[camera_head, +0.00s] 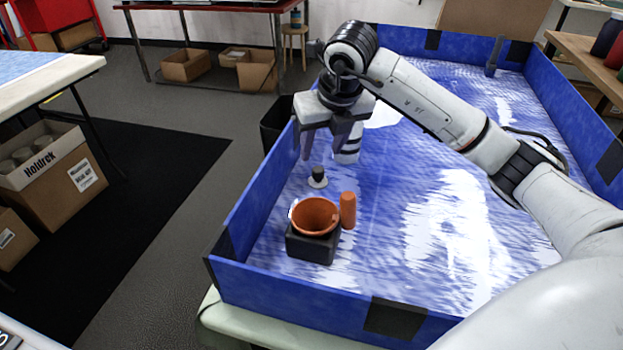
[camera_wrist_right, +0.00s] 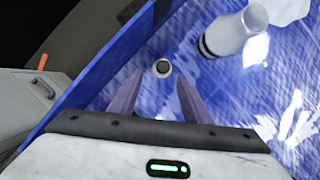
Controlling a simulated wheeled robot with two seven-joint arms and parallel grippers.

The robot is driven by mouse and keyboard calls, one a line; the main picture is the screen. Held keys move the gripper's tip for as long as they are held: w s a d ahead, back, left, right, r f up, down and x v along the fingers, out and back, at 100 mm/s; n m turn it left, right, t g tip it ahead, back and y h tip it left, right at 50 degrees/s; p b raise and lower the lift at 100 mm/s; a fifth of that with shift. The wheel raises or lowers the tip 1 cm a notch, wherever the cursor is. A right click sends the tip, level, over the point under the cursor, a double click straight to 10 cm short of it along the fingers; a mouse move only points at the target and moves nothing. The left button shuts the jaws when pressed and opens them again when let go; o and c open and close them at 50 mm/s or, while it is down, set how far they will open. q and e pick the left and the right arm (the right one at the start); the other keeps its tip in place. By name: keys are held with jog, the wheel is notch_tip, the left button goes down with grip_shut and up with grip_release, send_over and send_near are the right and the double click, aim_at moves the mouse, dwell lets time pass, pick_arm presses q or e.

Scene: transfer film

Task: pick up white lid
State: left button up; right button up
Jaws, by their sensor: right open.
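The white lid (camera_head: 317,183), a small disc with a dark knob, lies on the blue-and-white floor of the blue-walled tray (camera_head: 300,285), near its left wall. My right gripper (camera_head: 323,151) hangs above and behind the lid in the head view, apart from it, open and empty. In the right wrist view the lid (camera_wrist_right: 162,69) shows between and just beyond the fingertips of the right gripper (camera_wrist_right: 160,82). My left gripper is not in view.
An orange bowl (camera_head: 314,216) sits on a black block (camera_head: 313,246), with an orange cylinder (camera_head: 348,210) beside it. A white bottle with black bands (camera_wrist_right: 232,33) is close to the lid's right. The tray's right side is mostly clear.

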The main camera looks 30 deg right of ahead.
aim_at(319, 171)
jog(key=x, duration=0.9)
jog(key=shift+s+d, duration=0.25)
jog(key=shift+d, duration=0.05)
jog(key=shift+c, duration=0.4)
grip_shut()
